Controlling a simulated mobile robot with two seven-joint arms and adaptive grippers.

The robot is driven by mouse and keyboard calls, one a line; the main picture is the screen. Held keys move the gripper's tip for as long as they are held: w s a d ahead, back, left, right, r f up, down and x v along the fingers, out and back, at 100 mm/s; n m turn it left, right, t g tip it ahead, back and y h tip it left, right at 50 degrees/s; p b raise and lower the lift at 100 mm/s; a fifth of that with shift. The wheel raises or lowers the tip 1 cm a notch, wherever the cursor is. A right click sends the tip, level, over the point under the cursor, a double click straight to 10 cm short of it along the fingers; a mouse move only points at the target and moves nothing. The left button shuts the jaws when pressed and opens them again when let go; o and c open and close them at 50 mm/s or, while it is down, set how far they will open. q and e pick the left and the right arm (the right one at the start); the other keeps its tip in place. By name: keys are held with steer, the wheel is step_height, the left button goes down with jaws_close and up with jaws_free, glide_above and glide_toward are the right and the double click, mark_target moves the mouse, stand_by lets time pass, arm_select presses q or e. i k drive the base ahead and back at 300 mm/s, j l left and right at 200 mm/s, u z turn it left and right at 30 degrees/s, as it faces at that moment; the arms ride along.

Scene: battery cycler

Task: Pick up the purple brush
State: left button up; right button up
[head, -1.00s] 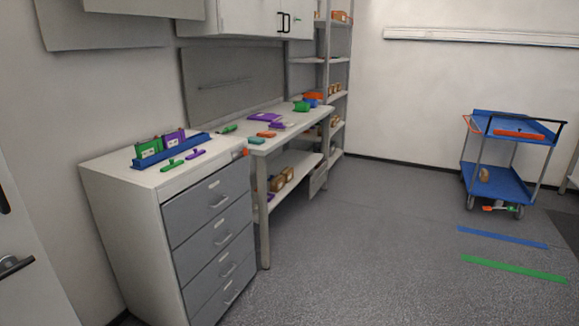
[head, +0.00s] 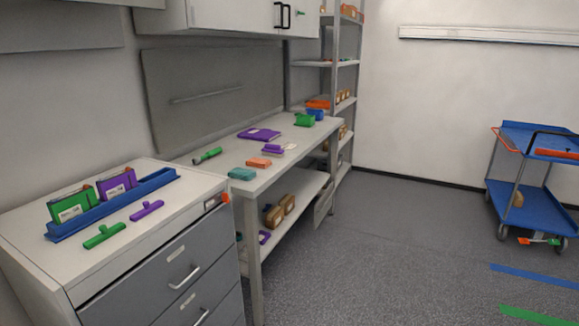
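A small purple piece with a raised middle (head: 146,210), which looks like the purple brush, lies on top of the grey drawer cabinet (head: 178,240) at the left. A similar green piece (head: 104,236) lies to its left and nearer. Another purple object (head: 271,149) lies on the workbench beyond; I cannot tell whether it is a brush. Neither of my grippers is in view.
A blue rack (head: 85,220) holding a green and a purple case (head: 117,185) stands behind the pieces. The workbench (head: 225,187) carries a purple book-like item (head: 259,134) and several small objects. A blue cart (head: 527,205) stands right. The floor between is clear.

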mark_target(270, 150)
steer(key=i+z, duration=0.25)
steer(key=i+j+z, duration=0.1)
steer(key=i+z, duration=0.3)
steer(key=z, duration=0.45)
steer(key=u, duration=1.25)
steer(key=i+l, duration=0.4)
steer(key=l+z, duration=0.05)
